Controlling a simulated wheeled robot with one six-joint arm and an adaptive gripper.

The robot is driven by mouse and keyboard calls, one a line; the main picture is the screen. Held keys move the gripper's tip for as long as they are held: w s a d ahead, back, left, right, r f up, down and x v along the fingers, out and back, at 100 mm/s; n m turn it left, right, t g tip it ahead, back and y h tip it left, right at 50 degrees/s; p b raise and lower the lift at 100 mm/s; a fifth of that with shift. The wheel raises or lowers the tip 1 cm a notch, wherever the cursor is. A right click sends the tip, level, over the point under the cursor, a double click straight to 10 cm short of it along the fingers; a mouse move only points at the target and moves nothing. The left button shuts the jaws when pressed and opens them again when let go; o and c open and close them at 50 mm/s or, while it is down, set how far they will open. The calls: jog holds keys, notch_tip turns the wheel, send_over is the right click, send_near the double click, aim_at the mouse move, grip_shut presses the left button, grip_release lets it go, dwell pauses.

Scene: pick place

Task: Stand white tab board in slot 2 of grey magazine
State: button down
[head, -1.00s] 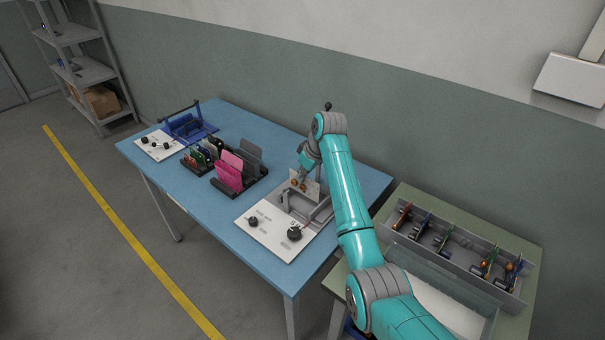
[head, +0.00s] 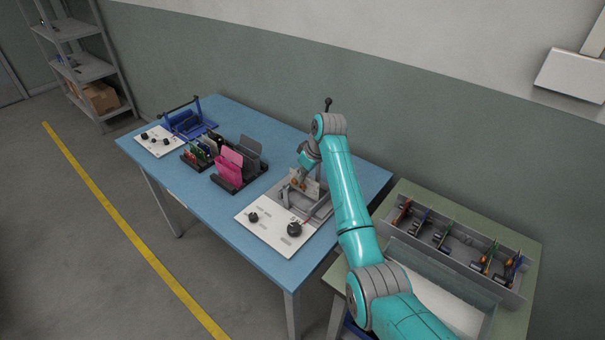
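My gripper (head: 301,176) is low over the grey fixture (head: 318,212) on the blue table, at the upper part of a pale board (head: 311,188) with copper-brown parts. The board stands roughly upright at the fixture. Its tab colour is too small to make out, and the fingers are too small to show whether they are closed on it. A long grey slotted tray (head: 462,262), which looks like the magazine, is on the green table at right. Several boards stand apart in it. Its slot numbers cannot be read.
A white panel with black knobs (head: 268,229) adjoins the fixture. Black racks hold pink plates (head: 228,167), grey plates (head: 248,151) and small boards. A blue fixture (head: 187,124) stands at the far left. A pale bin (head: 440,300) lies in front of the grey tray.

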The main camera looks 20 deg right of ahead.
jog(key=shift+f, duration=0.2)
jog(key=shift+f, duration=0.55)
jog(key=c, duration=1.2)
grip_release()
jog(key=shift+c, duration=0.2)
jog(key=shift+o, duration=0.2)
jog(key=o, duration=0.4)
jog(key=shift+c, duration=0.2)
jog(key=shift+r, duration=0.1)
jog(key=shift+v, duration=1.4)
